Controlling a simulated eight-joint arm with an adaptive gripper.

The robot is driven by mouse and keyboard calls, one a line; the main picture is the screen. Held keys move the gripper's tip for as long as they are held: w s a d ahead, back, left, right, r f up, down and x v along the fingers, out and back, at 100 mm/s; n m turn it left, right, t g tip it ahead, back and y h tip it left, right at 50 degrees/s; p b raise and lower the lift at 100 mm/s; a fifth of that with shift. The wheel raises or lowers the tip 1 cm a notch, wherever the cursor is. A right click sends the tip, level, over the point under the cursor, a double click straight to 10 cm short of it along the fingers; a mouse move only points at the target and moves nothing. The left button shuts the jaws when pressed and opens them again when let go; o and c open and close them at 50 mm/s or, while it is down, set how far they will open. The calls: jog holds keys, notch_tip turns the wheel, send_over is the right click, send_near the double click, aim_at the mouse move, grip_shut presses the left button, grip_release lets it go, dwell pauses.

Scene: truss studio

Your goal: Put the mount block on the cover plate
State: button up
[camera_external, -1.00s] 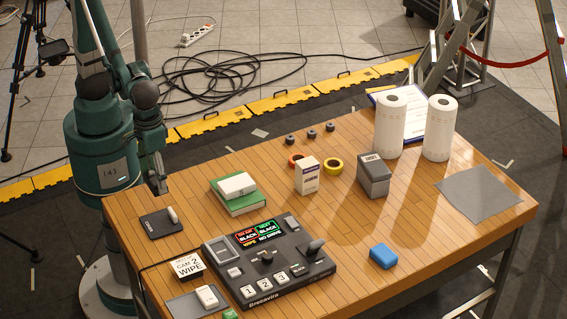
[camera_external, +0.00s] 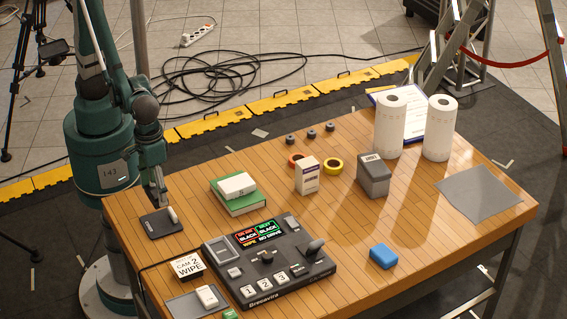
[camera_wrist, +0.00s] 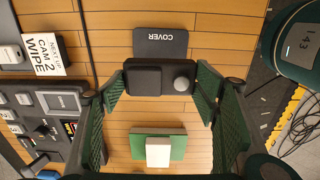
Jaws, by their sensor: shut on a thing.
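The cover plate (camera_external: 155,226) is a flat dark plate on the table's left end. A small pale rounded piece (camera_external: 172,214) shows at its back right edge. In the wrist view the plate (camera_wrist: 160,50) reads COVER upside down. My gripper (camera_external: 160,203) is low, just behind the plate. In the wrist view its green fingers (camera_wrist: 160,85) are shut on a dark stepped block, which I take as the mount block (camera_wrist: 145,82). A grey round part shows at the block's right. The block overlaps the plate's lower edge in that view. The external view does not show the block clearly.
A control panel (camera_external: 292,279) and a CAM 2 WIPE card (camera_external: 187,266) lie nearer the camera. A green book (camera_external: 245,204) with a white box on it lies right of the plate. A grey box (camera_external: 373,178) and two paper rolls (camera_external: 438,130) stand farther right.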

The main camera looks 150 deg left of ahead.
jog(key=shift+f, duration=0.1)
send_over(162, 222)
jog(key=shift+f, duration=2.8)
jog(key=shift+f, duration=2.1)
jog(key=shift+f+b, duration=0.1)
jog(key=shift+b, duration=0.25)
jog(key=o, duration=1)
jog(key=shift+c, duration=0.2)
jog(key=shift+r, duration=0.2)
jog(key=shift+r+p, duration=0.5)
jog(key=shift+r, duration=5.45)
